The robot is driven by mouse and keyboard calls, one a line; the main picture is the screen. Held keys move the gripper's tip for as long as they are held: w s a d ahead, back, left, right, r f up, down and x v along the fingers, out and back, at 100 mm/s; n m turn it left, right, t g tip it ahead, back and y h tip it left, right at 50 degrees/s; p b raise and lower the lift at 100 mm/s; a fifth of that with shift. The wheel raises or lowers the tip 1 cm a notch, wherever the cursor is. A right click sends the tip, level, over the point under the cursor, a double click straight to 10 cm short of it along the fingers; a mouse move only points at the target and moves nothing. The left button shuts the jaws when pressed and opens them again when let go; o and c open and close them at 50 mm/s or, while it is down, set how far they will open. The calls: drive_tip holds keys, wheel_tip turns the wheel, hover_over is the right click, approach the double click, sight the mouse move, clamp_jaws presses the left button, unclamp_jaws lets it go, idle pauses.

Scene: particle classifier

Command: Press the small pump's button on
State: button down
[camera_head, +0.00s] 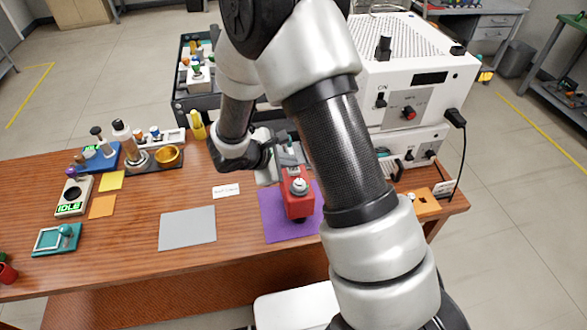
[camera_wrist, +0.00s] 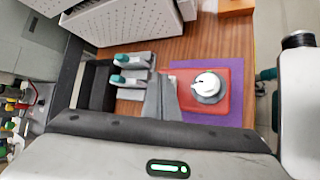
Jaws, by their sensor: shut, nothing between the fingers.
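The small pump appears to be the red box (camera_head: 298,205) on the purple mat (camera_head: 270,213). It has a round silver-white knob or button on top. In the wrist view the red box (camera_wrist: 226,104) shows the white round part from above, with a dark mark on it. My gripper (camera_head: 268,172) is just behind and left of the red box in the head view. In the wrist view its grey fingers (camera_wrist: 160,98) are together and empty, beside the box. I cannot tell whether they touch it. My arm hides part of the table to the right.
A white instrument (camera_head: 425,62) with switches and a black cable stands at the back right. A rack with teal-topped items (camera_wrist: 133,70) is close to my fingers. A grey mat (camera_head: 187,230) lies clear to the left. Bottles and a gold bowl (camera_head: 168,157) stand further left.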

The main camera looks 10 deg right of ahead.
sight(290, 171)
drive_tip(key=shift+f+b, duration=0.9)
drive_tip(key=shift+b, duration=0.1)
idle(0.7)
drive_tip(key=shift+r, duration=0.1)
drive_tip(key=shift+r+p, duration=0.75)
drive_tip(key=shift+r, duration=0.45)
drive_tip(key=shift+r+p, duration=1.45)
drive_tip(key=shift+r, duration=1.05)
